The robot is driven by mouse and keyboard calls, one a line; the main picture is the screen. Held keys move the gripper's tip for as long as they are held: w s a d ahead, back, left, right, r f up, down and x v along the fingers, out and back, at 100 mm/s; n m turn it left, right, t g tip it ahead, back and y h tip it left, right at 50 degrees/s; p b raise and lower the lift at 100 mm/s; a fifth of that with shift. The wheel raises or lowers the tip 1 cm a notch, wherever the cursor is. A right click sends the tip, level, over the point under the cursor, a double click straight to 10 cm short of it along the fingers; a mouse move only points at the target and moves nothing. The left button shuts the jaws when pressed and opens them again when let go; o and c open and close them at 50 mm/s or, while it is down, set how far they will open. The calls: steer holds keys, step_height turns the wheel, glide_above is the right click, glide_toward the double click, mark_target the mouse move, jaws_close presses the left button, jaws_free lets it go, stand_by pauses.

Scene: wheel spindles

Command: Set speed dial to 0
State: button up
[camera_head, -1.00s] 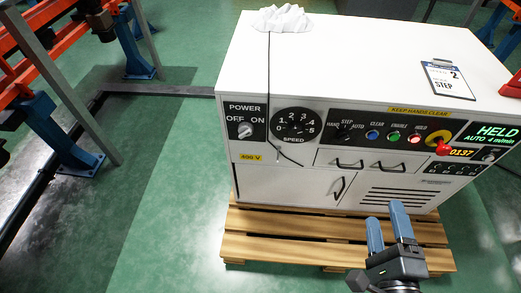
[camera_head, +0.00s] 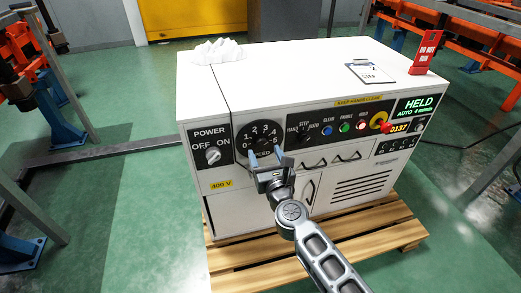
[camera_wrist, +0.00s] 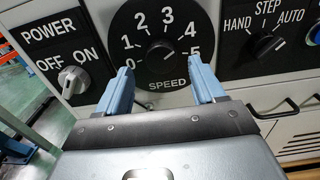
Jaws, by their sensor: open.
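The speed dial (camera_head: 262,134) is a round black plate numbered 0 to 5 on the left of the white cabinet's front. In the wrist view its dark knob (camera_wrist: 160,51) has a light mark that seems to point to the right, near 4 or 5; the exact setting is hard to tell. My gripper (camera_head: 266,157) is open and empty in front of the dial's lower part. In the wrist view its blue fingers (camera_wrist: 162,78) are spread wide, left and right below the knob, apart from it. In the head view they hide part of the SPEED label.
A power switch (camera_wrist: 73,79) is left of the dial, a mode selector (camera_wrist: 265,45) right of it. A cable (camera_head: 228,95) hangs down the front. The cabinet stands on a pallet (camera_head: 235,256).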

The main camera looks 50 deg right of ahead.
mark_target(261, 143)
steer(key=shift+x, duration=1.45)
steer(key=shift+s, duration=0.1)
steer(key=shift+c, duration=0.3)
steer(key=c, duration=1)
